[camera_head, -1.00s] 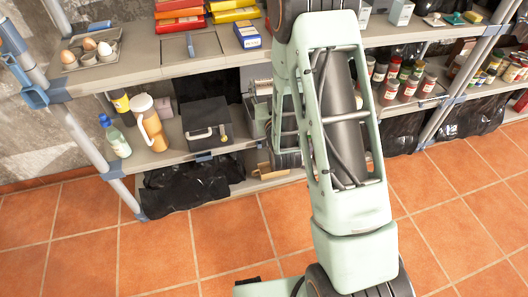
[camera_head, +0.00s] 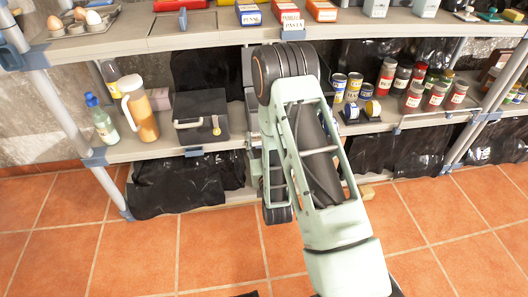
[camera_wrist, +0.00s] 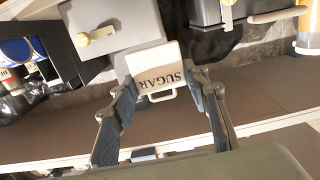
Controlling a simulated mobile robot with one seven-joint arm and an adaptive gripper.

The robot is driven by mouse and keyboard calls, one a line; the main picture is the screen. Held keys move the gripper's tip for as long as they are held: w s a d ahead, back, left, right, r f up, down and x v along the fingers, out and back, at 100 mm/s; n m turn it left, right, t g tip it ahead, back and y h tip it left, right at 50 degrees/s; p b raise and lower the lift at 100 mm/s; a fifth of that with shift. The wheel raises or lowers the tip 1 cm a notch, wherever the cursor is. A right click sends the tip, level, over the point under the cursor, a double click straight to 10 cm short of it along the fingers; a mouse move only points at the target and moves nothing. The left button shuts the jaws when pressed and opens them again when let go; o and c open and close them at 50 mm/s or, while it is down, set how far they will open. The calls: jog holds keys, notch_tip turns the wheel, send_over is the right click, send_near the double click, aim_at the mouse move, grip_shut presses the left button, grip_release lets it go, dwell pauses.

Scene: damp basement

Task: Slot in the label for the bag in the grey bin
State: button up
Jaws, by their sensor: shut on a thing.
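In the wrist view my gripper (camera_wrist: 160,80) is shut on a pale label (camera_wrist: 160,58). The label reads SUGAR in dark letters, upside down in that view, and has a white loop-like edge between the fingertips. A grey bin-like body (camera_wrist: 117,18) with a yellow round piece on it is behind the label. I cannot tell whether the label touches it. No bag inside it can be made out. In the head view my arm hides my gripper, the label and most of what stands behind them on the middle shelf.
A dark case (camera_head: 200,116) with a handle stands left of my arm, beside an orange jug (camera_head: 140,108) and a bottle (camera_head: 102,120). Jars (camera_head: 412,98) and cans stand to the right. The upper shelf (camera_head: 185,42) overhangs. The tiled floor (camera_head: 140,245) in front is clear.

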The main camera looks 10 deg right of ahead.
jog(key=w+d+f+b, duration=0.3)
jog(key=w+f+b, duration=0.3)
jog(key=w+f, duration=0.7)
jog(key=shift+w+d+f, duration=0.25)
jog(key=shift+d+f, duration=0.05)
jog(key=shift+f, duration=0.05)
jog(key=shift+f, duration=0.1)
jog(key=o, duration=1)
